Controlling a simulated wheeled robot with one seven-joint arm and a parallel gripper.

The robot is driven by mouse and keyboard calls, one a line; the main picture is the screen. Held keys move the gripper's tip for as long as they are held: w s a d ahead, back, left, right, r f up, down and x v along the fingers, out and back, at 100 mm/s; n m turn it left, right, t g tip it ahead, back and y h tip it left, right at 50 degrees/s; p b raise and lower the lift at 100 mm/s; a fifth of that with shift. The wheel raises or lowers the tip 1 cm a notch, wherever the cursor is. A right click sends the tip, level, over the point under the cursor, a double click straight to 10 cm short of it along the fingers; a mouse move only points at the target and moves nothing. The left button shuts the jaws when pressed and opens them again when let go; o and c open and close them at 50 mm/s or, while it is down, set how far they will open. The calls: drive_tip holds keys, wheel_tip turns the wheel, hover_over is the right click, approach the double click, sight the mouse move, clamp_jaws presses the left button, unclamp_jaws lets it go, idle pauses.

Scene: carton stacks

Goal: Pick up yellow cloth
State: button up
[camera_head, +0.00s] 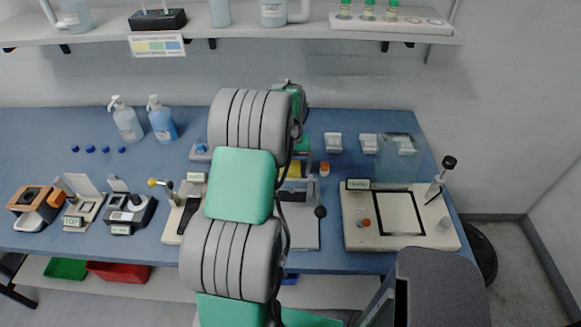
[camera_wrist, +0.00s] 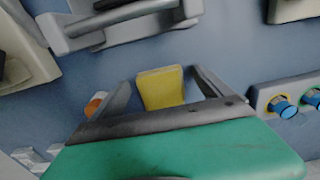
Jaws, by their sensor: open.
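The yellow cloth (camera_wrist: 161,87) is a small folded block on the blue bench in the wrist view. It lies between the two spread fingers of my gripper (camera_wrist: 160,82), with gaps on both sides. In the head view a bit of the yellow cloth (camera_head: 294,170) shows just right of my arm, which hides the rest. My gripper is open and empty; its fingertips are mostly hidden behind my arm in the head view. I cannot tell how high the fingers are above the bench.
An orange-capped bottle (camera_head: 324,169) stands close right of the cloth; it shows beside a finger in the wrist view (camera_wrist: 95,104). A grey device with a handle (camera_wrist: 120,22) is near. A shelf (camera_head: 250,40) hangs above.

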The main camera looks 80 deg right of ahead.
sight(290, 170)
drive_tip(key=c, duration=1.4)
drive_tip(key=shift+r, duration=0.15)
drive_tip(key=shift+c, duration=0.2)
drive_tip(key=shift+r+b, duration=0.25)
drive_tip(key=shift+b, duration=0.05)
wheel_tip(290, 170, up, 2)
drive_tip(key=shift+r+b, duration=0.25)
drive_tip(key=shift+b, duration=0.4)
drive_tip(key=w+a+r+b, duration=0.3)
drive_tip(key=a+r, duration=0.6)
drive_tip(key=a, duration=0.4)
drive_tip(key=shift+a+r, duration=0.4)
